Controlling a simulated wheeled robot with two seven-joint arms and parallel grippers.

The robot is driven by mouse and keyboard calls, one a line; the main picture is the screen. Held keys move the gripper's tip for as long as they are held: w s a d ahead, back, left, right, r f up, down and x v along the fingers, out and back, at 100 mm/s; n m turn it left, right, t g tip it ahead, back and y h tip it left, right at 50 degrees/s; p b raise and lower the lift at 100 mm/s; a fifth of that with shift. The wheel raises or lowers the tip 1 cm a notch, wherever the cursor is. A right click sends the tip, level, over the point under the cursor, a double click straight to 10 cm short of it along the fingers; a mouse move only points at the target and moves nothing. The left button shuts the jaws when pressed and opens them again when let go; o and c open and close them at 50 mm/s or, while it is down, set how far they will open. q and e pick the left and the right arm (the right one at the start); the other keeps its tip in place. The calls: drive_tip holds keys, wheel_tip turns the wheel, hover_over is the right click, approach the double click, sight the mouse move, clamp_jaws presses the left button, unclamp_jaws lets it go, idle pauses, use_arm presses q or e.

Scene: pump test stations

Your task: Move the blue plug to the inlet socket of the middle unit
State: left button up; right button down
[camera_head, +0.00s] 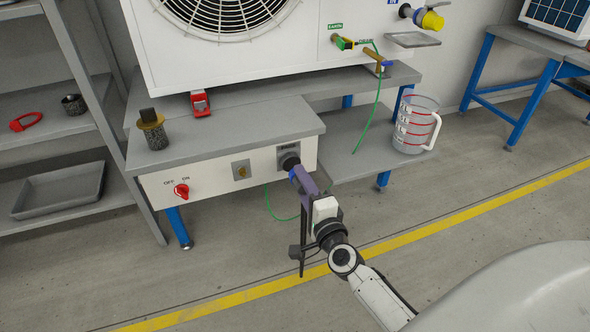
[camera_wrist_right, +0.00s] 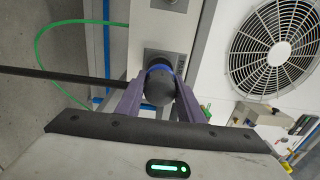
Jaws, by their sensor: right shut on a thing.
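The blue plug shows in the right wrist view as a dark round body (camera_wrist_right: 160,86) with a blue ring. My right gripper (camera_head: 298,178) has its purple fingers shut on it, one on each side. The plug is at a dark socket (camera_head: 288,156) on a grey plate at the right of the bench's white front panel. I cannot tell how deep it sits. The unit behind is a white box with a fan (camera_head: 225,12); a socket by a blue "IN" label (camera_head: 391,2) carries a yellow cap (camera_head: 432,21). My left gripper is not in view.
The panel also has a red OFF/ON knob (camera_head: 181,190) and a yellow-centred fitting (camera_head: 241,170). A clear jug (camera_head: 415,125) stands on the low shelf at right. A green hose (camera_head: 376,110) hangs behind. Shelves (camera_head: 60,135) stand left; the floor in front is free.

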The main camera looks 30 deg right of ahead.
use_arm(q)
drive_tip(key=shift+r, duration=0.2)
use_arm(e)
drive_tip(key=shift+v, duration=1.1)
drive_tip(key=s+a+r+n+y, duration=0.2)
drive_tip(key=a+r+y, duration=0.15)
drive_tip(key=a, duration=0.25)
drive_tip(key=s+a+r+n+y, duration=0.2)
drive_tip(key=s+a+r, duration=0.1)
drive_tip(key=a+r, duration=0.3)
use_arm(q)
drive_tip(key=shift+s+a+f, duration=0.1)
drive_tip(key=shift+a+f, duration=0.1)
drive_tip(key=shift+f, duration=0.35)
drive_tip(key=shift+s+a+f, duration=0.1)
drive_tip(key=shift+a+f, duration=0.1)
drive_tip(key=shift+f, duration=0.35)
use_arm(e)
drive_tip(key=s+a+r+m+h, duration=0.1)
drive_tip(key=s+a+r, duration=0.1)
drive_tip(key=s+r, duration=0.3)
drive_tip(key=shift+r, duration=0.2)
drive_tip(key=shift+h, duration=0.25)
